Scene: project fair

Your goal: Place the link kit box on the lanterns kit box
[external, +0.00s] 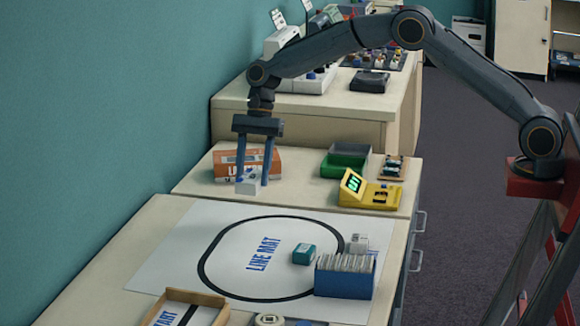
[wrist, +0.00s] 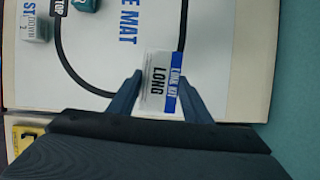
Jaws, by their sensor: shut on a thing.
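The link kit box (wrist: 158,82) is a small white box with a blue band, printed "LONG" in the wrist view. My gripper (wrist: 160,92) is shut on it, one finger on each side. In the external view the gripper (external: 253,181) points down, with the white box (external: 247,186) between its fingertips, in front of an orange box (external: 230,166). I cannot tell whether the held box touches the surface. The orange box's lettering begins with "L" and the fingers hide the rest, so I cannot confirm it is the lanterns kit box.
A line mat (external: 185,255) covers the nearer table, with a teal box (external: 303,254), a small white box (external: 357,243) and a blue card holder (external: 343,284) on it. A yellow device (external: 372,196) and a green tray (external: 345,162) stand right of the gripper. The wall is at left.

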